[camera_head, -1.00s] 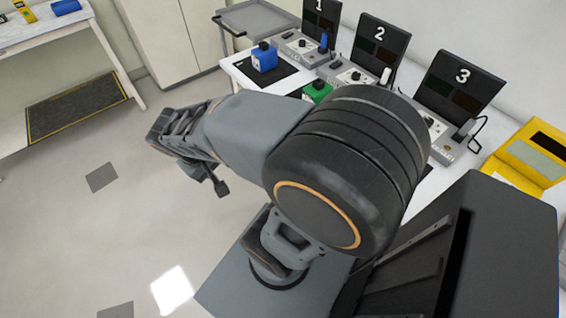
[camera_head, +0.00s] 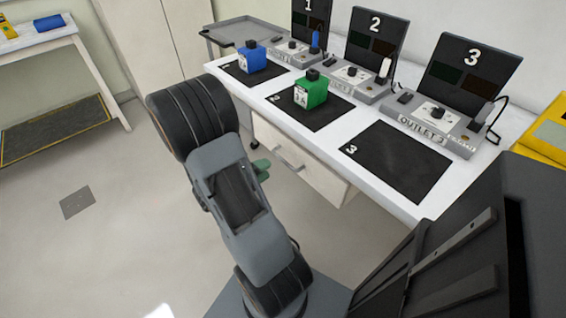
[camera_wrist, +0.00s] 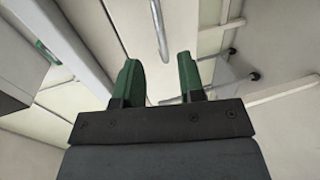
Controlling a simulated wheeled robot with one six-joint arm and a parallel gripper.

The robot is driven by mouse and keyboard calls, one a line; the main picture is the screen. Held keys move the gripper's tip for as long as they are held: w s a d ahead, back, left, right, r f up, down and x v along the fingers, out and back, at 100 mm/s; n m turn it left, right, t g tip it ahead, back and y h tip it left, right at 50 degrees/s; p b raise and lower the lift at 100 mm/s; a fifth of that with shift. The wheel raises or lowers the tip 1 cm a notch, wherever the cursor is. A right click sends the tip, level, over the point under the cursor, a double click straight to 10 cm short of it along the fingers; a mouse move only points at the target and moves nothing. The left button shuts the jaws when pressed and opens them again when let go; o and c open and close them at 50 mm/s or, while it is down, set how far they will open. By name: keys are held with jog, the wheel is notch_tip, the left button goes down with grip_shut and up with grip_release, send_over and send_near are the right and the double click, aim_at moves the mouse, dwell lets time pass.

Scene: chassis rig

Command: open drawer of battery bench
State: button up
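The battery bench (camera_head: 345,147) is a white table on the right in the head view. Its pale drawer (camera_head: 310,172) is under the top and looks shut, with a silver bar handle (camera_head: 288,158) on its front. My gripper shows only as green fingertips (camera_head: 261,168) beside the drawer front, left of the handle, partly hidden by my arm. In the wrist view my gripper (camera_wrist: 160,78) has its two green fingers apart with nothing held. A silver bar (camera_wrist: 158,30), which looks like the handle, lies beyond the fingertips, in line with the gap and apart from them.
On the bench, a blue battery (camera_head: 252,60) stands on mat 1 and a green battery (camera_head: 311,90) on mat 2. Black mat 3 (camera_head: 397,160) is empty. Several outlet units line the back. A grey cart (camera_head: 245,33) stands behind.

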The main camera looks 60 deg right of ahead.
aim_at(283, 160)
jog(key=x, duration=0.8)
jog(key=shift+s+d+b, duration=0.15)
jog(key=shift+d+b, duration=0.1)
jog(key=shift+b, duration=0.05)
jog(key=shift+c, duration=0.3)
grip_shut()
